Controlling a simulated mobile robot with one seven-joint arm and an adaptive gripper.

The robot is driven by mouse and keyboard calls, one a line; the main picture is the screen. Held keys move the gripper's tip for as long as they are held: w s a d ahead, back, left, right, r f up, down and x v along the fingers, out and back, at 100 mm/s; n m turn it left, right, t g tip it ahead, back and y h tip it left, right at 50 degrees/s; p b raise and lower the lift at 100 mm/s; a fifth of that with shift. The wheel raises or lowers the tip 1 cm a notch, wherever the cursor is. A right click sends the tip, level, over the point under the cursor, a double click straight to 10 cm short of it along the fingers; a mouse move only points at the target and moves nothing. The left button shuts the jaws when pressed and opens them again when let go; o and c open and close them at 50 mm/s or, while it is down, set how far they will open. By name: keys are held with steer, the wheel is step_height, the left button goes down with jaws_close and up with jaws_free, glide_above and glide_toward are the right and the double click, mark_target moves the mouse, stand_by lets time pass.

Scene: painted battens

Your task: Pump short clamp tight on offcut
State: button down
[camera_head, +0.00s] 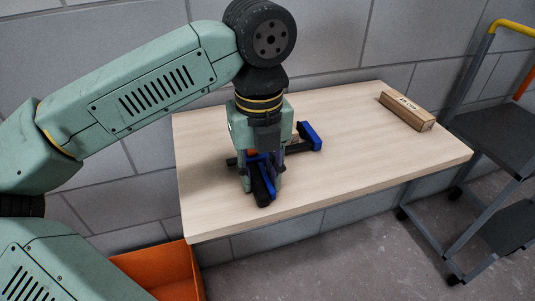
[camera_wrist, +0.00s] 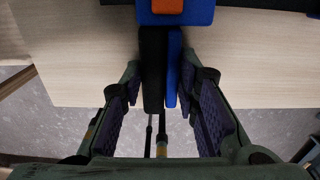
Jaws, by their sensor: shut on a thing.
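The short clamp (camera_head: 313,140) lies on the wooden table, with a blue jaw at the right end of its dark bar and a black grip beside a blue lever pointing to the table's front edge. My gripper (camera_head: 262,184) comes down from above and is shut on the clamp's grip and lever. In the wrist view the clamp's blue body (camera_wrist: 200,12) has an orange part, and my gripper's fingers (camera_wrist: 166,90) stand either side of the grip and lever.
The pale table (camera_head: 350,180) is clear between clamp and block and along its front. A grey cart (camera_head: 490,140) with a yellow handle stands at the right. An orange bin (camera_head: 160,270) sits on the floor at the front left. A block wall is behind.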

stand_by(0.3)
steer(key=c, duration=1.5)
jaws_free()
steer(key=o, duration=0.5)
steer(key=shift+w+d, duration=0.15)
steer(key=shift+d, duration=0.25)
steer(key=shift+c, duration=0.2)
steer(key=shift+c, duration=0.4)
steer(key=shift+a+b, duration=0.4)
steer(key=shift+b, duration=0.05)
steer(key=c, duration=0.9)
jaws_close()
